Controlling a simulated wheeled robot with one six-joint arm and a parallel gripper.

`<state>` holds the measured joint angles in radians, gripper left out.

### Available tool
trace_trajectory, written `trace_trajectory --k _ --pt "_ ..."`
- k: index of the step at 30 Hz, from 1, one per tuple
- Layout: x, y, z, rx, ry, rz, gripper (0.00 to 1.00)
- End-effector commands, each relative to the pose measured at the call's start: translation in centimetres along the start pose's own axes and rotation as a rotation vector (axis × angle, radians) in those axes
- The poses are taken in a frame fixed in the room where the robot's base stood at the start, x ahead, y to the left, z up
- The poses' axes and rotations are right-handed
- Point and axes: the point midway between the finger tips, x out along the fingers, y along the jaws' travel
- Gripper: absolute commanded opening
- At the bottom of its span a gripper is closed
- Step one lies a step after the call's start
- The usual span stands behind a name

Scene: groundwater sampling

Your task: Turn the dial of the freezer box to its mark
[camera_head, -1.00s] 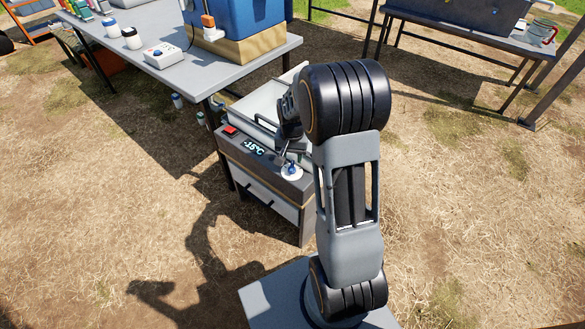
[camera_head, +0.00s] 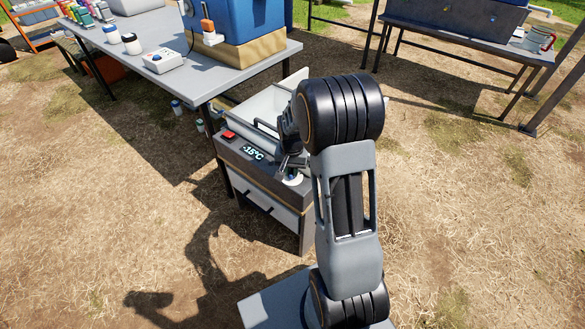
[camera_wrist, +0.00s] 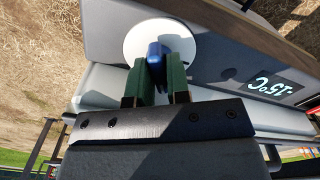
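The freezer box (camera_head: 262,187) is a grey cabinet with a pale lid, a red button and a lit display (camera_head: 253,153) reading -15°C. Its dial is a blue knob (camera_wrist: 157,50) on a white disc (camera_wrist: 135,45), large in the wrist view. In the head view my gripper (camera_head: 292,168) covers the knob, and only part of the disc shows. My gripper's green fingers (camera_wrist: 157,72) stand on either side of the knob in the wrist view. They look apart, with no clear grip on it. The dial's mark cannot be made out.
A grey table (camera_head: 228,72) stands behind the freezer box, carrying a blue cooler (camera_head: 240,18), a white device (camera_head: 163,60) and several bottles. Another table (camera_head: 450,40) is at the back right. Dry grass to the right is clear.

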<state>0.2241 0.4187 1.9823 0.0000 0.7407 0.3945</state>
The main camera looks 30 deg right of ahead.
Motion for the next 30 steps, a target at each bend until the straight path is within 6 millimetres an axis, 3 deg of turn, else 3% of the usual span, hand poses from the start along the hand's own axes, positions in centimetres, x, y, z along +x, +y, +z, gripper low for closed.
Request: trace_trajectory --k 5,11,24,30 --pt "0.0 -0.01 0.0 0.0 0.0 0.0 0.0" --pt "-0.11 -0.03 0.01 -0.077 0.0 0.0 0.0" --pt "-0.15 -0.08 0.05 -0.814 0.0 0.0 0.0" --pt "-0.06 -0.1 0.04 -1.013 0.001 0.0 0.0"
